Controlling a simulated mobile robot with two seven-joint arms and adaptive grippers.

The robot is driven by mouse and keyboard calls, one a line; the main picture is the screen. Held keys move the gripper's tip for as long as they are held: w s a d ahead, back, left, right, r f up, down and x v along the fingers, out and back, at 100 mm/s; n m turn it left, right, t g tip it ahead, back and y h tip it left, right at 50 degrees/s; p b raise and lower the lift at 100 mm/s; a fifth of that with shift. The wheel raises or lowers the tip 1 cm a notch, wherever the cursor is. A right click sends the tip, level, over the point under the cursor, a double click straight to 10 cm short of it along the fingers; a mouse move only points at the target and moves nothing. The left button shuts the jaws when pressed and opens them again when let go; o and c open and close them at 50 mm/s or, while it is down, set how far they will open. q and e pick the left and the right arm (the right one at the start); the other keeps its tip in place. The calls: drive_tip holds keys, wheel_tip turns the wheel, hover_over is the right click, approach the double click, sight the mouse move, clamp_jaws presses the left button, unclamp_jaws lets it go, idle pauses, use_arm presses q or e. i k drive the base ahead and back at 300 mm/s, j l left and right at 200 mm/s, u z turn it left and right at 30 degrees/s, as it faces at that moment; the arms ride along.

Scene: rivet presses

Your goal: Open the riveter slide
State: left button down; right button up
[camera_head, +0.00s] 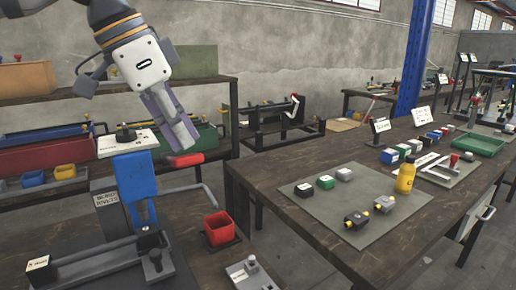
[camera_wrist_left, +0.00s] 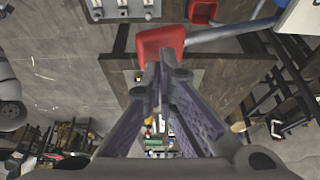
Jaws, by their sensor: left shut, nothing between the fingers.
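The riveter, a press with a blue body (camera_head: 137,188) and a dark base, stands on the left workbench in the head view. A red handle (camera_head: 183,160) sticks out to its right; in the wrist view the red handle (camera_wrist_left: 160,42) lies just beyond the fingertips. A grey bar leads from it. My left gripper (camera_head: 190,148) points down at the handle with its fingers shut and empty. In the wrist view the left fingertips (camera_wrist_left: 162,72) overlap the handle's lower edge; I cannot tell whether they touch it. My right gripper is out of view.
A red open bin (camera_head: 219,230) stands on the bench right of the riveter, near a small grey fixture (camera_head: 253,274). A second table (camera_head: 270,170) with a grey mat, small blocks and a yellow bottle (camera_head: 405,177) is to the right. Shelves stand behind the press.

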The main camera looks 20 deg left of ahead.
sight(157, 264)
drive_tip(key=k+j, duration=0.25)
drive_tip(key=k, duration=0.2)
drive_tip(key=k+j, duration=0.2)
drive_tip(key=k, duration=0.3)
drive_tip(key=k+j, duration=0.25)
drive_tip(key=k, duration=0.2)
